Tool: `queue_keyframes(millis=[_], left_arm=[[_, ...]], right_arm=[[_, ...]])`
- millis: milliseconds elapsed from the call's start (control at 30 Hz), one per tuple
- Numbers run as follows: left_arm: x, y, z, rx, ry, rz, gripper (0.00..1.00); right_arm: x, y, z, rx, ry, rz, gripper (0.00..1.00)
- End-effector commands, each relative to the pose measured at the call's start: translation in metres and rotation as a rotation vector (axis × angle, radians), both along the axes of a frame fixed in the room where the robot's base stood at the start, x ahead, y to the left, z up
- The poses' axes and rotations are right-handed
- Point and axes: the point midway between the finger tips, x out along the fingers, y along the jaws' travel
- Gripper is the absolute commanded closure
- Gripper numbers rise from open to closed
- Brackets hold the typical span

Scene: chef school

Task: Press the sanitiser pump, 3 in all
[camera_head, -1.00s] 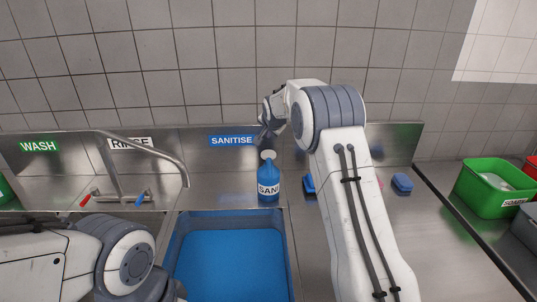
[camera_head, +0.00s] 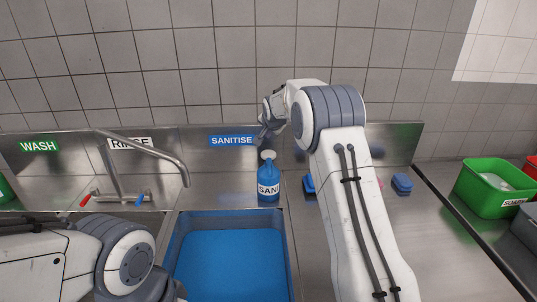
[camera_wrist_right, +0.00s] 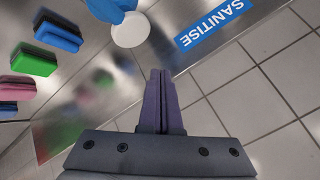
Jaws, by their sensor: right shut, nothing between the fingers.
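The sanitiser bottle (camera_head: 268,187) is blue with a white label and stands upright behind the blue sink basin. Its pale round pump top (camera_head: 268,155) shows above it, and the white pump disc also shows in the right wrist view (camera_wrist_right: 130,30). My right gripper (camera_head: 264,133) is above the pump, with a visible gap between them. In the right wrist view the right gripper's fingers (camera_wrist_right: 160,75) are shut together with nothing between them, beside the pump disc and apart from it in the picture. My left arm is low at the left; its gripper is out of view.
The basin (camera_head: 230,215) with blue liquid lies in front of the bottle. A tap (camera_head: 165,150) stands left. Blue, green and pink sponges lie on the steel counter right of the bottle, including a blue one (camera_head: 402,183). A green tub (camera_head: 490,188) stands far right.

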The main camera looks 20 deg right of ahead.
Motion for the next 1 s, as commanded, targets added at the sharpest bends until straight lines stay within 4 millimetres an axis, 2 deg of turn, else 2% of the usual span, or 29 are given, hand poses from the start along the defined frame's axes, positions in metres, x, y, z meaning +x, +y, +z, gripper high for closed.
queue_keyframes(millis=[667,833,1000], left_arm=[[0.0,0.0,0.001,0.0,0.0,0.0,0.47],[0.0,0.0,0.012,0.0,0.0,-0.001,0.47],[0.0,0.0,0.036,0.0,0.0,-0.003,0.47]], right_arm=[[0.0,0.0,0.0,0.0,0.002,0.001,1.0],[-0.003,-0.005,0.003,-0.004,0.032,0.032,1.0],[-0.007,-0.01,0.007,-0.002,0.086,0.134,1.0]])
